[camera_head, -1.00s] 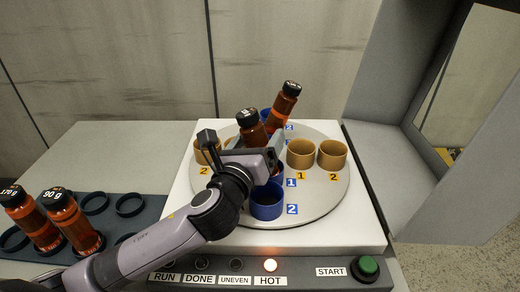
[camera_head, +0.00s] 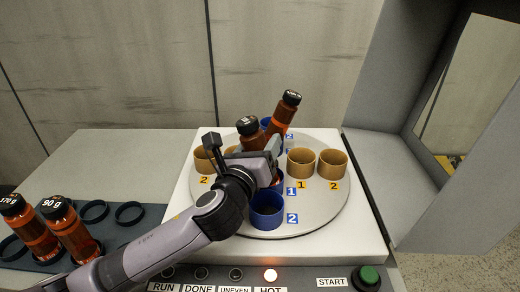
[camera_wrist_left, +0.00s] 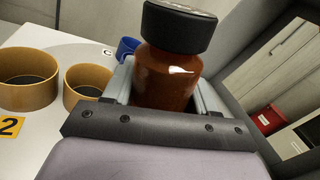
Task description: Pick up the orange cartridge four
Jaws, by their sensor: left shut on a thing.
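An orange cartridge (camera_head: 250,138) with a black cap stands above the round plate, between the fingers of my left gripper (camera_head: 254,150). The left wrist view shows this cartridge (camera_wrist_left: 168,80) close up, with a finger on each side of its body. My left gripper is shut on it. Its lower part is hidden behind the gripper, and its cap marking is too small to read. A second orange cartridge (camera_head: 282,117) leans to the right just behind it. My right gripper is not in view.
The round plate (camera_head: 325,205) carries gold cups (camera_head: 332,164) at left and right and a blue cup (camera_head: 267,211) in front. Two more orange cartridges (camera_head: 70,232) stand in the dark rack (camera_head: 155,220). A grey cabinet wall (camera_head: 400,120) rises at right.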

